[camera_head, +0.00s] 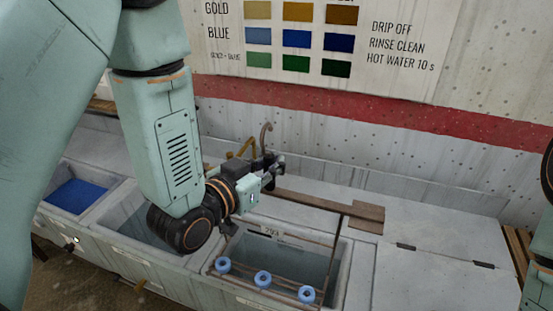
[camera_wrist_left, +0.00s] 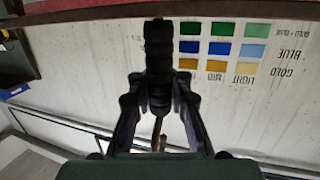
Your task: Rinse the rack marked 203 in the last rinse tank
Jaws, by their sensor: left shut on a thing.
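The rack (camera_head: 272,232) carries a tag that seems to read 203. Its thin brown frame with several pale blue round pieces (camera_head: 263,279) shows over the right-hand open tank (camera_head: 344,268); I cannot tell how deep it sits. My left gripper (camera_head: 274,168) is behind and above that tank, shut, with the rack's brown hook (camera_head: 266,133) rising from it. In the left wrist view the closed dark fingers (camera_wrist_left: 158,65) show with a thin brown rod (camera_wrist_left: 157,132) below. The grip point is mostly hidden. My right gripper is out of view.
A brown rail piece (camera_head: 367,211) lies behind the tank. A middle tank (camera_head: 115,218) is partly hidden by my left arm, and a tank with blue liquid (camera_head: 75,196) is at left. A closed grey lid (camera_head: 440,285) is at right. A colour chart (camera_head: 370,30) hangs on the wall.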

